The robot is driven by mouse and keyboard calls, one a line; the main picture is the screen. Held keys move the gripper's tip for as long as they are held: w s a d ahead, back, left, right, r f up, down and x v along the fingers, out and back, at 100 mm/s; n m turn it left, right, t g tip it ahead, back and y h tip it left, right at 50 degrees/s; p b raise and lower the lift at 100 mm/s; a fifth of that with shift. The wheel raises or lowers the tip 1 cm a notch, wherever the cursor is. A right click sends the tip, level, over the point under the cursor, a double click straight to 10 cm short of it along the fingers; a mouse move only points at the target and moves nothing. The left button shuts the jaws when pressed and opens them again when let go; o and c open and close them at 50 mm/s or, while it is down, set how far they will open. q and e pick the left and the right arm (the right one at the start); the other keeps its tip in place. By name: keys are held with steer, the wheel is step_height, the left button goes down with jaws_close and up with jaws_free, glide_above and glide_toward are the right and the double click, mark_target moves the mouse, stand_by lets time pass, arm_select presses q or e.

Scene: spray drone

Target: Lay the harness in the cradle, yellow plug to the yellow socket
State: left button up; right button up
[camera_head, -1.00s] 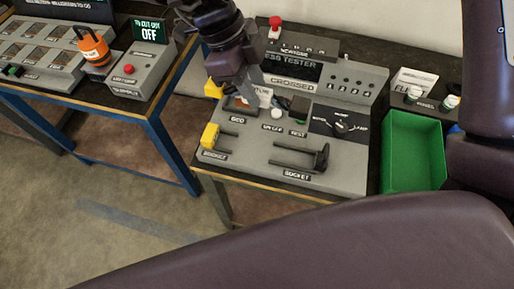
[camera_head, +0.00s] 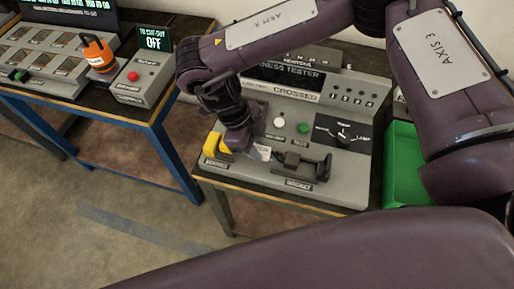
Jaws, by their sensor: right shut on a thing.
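My right gripper (camera_head: 247,147) comes down over the front of the tester and is shut on the harness, whose white tag (camera_head: 263,153) shows at the fingers. The harness's yellow plug (camera_head: 224,148) is at the left, close beside the yellow socket (camera_head: 210,143). Its dark plug (camera_head: 292,159) is at the right, close to the dark socket (camera_head: 322,168). The harness lies low along the cradle between the two sockets. My gripper hides its middle, and I cannot tell whether it rests fully down. My left gripper is not in view.
The harness tester (camera_head: 340,185) has a white button (camera_head: 279,122), a green button (camera_head: 303,128) and a rotary knob (camera_head: 343,139). A green tray (camera_head: 402,170) stands to its right, partly behind my arm. Another bench at left holds an orange object (camera_head: 99,54) and a red-button box (camera_head: 146,80).

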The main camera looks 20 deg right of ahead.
step_height(320, 180, down, 2)
steer(key=shift+f, duration=0.1)
steer(key=o, duration=1.1)
steer(key=shift+c, duration=0.2)
steer(key=b+v, duration=0.1)
steer(key=v, duration=1.1)
